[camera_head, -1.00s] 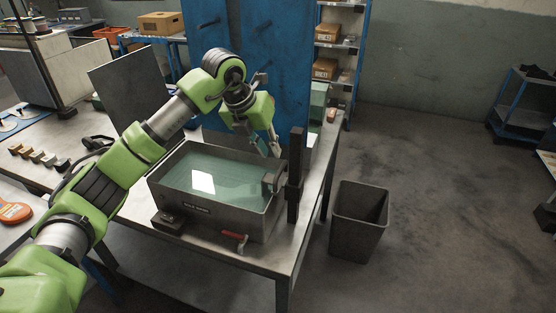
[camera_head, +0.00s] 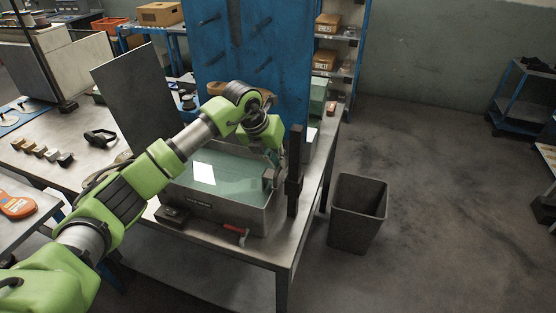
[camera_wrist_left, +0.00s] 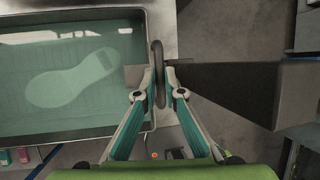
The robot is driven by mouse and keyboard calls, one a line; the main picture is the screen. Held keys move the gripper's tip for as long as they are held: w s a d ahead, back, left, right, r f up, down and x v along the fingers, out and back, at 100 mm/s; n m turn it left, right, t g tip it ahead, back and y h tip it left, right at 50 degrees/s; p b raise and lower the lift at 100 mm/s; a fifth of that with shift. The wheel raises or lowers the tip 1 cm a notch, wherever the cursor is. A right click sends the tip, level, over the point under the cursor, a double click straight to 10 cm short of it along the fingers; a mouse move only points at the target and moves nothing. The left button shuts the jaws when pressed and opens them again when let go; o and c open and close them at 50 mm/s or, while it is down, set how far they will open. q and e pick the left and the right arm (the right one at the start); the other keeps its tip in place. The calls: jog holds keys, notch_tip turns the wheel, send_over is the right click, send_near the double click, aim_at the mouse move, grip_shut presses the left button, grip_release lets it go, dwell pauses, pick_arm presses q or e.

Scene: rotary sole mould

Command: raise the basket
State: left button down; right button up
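A grey metal tank (camera_head: 235,215) filled with clear greenish liquid stands on the table. In the left wrist view the tank (camera_wrist_left: 75,140) shows a pale shoe-sole shape (camera_wrist_left: 72,80) under the liquid. I cannot make out the basket clearly beneath the surface. A dark upright post (camera_head: 294,172) stands at the tank's right side. My left gripper (camera_head: 276,160) is at the tank's right end, beside the post. My right gripper is out of view.
A red-handled tool (camera_head: 236,231) lies on the table in front of the tank. A dark bin (camera_head: 357,213) stands on the floor to the right. A blue panel (camera_head: 250,50) rises behind the tank. Small blocks (camera_head: 40,150) and an orange device (camera_head: 15,205) are at left.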

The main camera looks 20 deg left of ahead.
pick_arm(q)
notch_tip(320, 180, up, 11)
jog(key=p, duration=0.1)
jog(key=shift+w+f+p, duration=0.15)
jog(key=shift+p, duration=0.2)
jog(key=c, duration=2.4)
grip_release()
jog(key=v, duration=1.2)
jog(key=shift+s, duration=0.2)
jog(key=shift+a, duration=0.1)
